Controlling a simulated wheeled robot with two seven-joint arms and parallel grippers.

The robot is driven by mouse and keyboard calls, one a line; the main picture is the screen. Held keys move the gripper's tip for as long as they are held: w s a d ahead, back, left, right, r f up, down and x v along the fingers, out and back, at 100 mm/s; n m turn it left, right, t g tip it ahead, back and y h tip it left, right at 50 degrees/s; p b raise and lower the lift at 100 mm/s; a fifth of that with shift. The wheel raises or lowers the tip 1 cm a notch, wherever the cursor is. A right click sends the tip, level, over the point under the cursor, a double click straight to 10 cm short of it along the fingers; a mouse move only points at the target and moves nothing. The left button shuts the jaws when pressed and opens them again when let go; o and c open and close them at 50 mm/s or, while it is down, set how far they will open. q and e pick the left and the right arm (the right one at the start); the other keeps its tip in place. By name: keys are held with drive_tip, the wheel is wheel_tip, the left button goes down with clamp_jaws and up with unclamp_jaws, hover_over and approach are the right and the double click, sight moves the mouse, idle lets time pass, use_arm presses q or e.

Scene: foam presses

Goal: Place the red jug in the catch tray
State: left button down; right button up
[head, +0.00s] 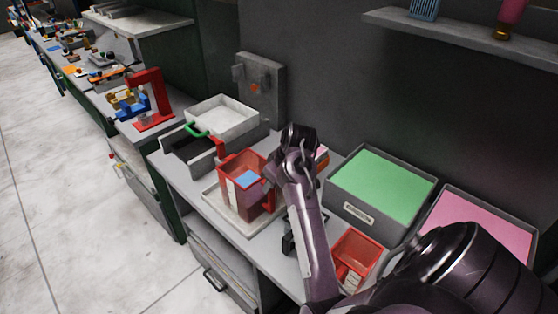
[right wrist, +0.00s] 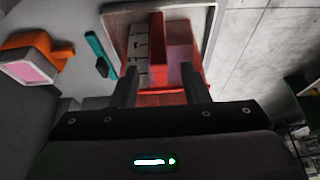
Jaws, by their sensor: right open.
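The red jug (head: 240,172), see-through with a pale strip and a blue patch, stands upright in the pale, shallow catch tray (head: 238,222) on the counter. My right gripper (head: 273,178) is at the jug's right side, mostly hidden behind my own arm in the head view. In the right wrist view the gripper (right wrist: 163,90) is open, its two fingers apart on either side of the jug's red handle (right wrist: 157,45). The tray (right wrist: 212,40) shows around the jug there. I cannot tell whether the fingers touch it. My left gripper is not in view.
Another red container (head: 352,258) stands nearer on the counter. Grey bins with green (head: 380,183) and pink (head: 480,225) contents stand at right. A white bin (head: 222,118) and a green-handled press (head: 192,150) stand behind the jug. An orange object (right wrist: 35,58) is beside the gripper.

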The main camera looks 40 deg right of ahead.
drive_tip(key=shift+b+v, duration=0.35)
drive_tip(key=shift+v, duration=1.8)
drive_tip(key=shift+f, duration=0.1)
